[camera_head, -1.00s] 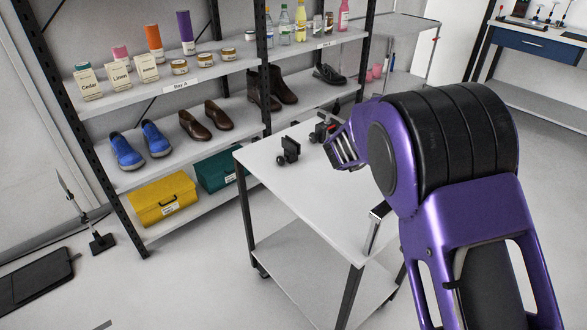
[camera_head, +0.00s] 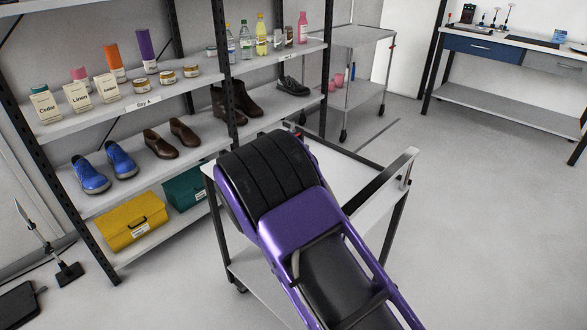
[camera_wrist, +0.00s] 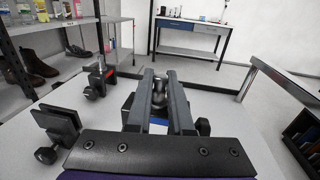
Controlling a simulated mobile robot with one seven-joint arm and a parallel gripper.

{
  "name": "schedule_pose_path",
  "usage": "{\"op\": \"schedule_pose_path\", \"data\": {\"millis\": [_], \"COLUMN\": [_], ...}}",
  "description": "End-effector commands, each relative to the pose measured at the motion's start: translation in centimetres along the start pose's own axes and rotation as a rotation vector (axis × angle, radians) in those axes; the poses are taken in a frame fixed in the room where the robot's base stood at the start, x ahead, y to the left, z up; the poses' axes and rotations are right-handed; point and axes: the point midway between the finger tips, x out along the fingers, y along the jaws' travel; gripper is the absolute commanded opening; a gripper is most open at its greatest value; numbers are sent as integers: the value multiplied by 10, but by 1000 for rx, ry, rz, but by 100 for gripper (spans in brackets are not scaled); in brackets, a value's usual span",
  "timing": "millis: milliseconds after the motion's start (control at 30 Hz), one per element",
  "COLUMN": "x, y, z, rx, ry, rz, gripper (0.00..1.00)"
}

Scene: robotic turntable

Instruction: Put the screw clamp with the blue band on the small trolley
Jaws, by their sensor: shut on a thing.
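My gripper (camera_wrist: 160,82) is shut on a dark screw clamp (camera_wrist: 158,129). A blue patch of the clamp shows between and below the fingers, and a silvery part shows between them. The clamp is over or on a white wheeled table (camera_head: 341,172); I cannot tell whether it touches the top. A plain dark clamp (camera_wrist: 60,130) stands to the left in the wrist view, and a clamp with a red band (camera_wrist: 101,78) stands behind it. In the head view my arm hides the gripper and the held clamp. A small grey trolley (camera_head: 350,38) with casters stands at the back.
A metal handle (camera_head: 380,183) rises along the right side of the white table. A shelf rack (camera_head: 140,104) with shoes, bottles and boxes stands close behind on the left. A workbench (camera_head: 500,97) stands back right. Open floor (camera_head: 480,200) lies to the right.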

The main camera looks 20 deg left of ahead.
Motion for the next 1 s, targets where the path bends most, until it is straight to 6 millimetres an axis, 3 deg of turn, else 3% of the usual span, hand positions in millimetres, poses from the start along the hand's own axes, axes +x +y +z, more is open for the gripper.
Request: {"op": "schedule_pose_path", "data": {"millis": [433,833,867,1000], "x": [0,1,0,0], "y": [0,0,0,0], "z": [-47,-54,-55,-55], "rx": [1,2,1,1], "ry": [-3,-3,0,0], "rz": [0,0,0,0], "gripper": [0,0,23,48]}}
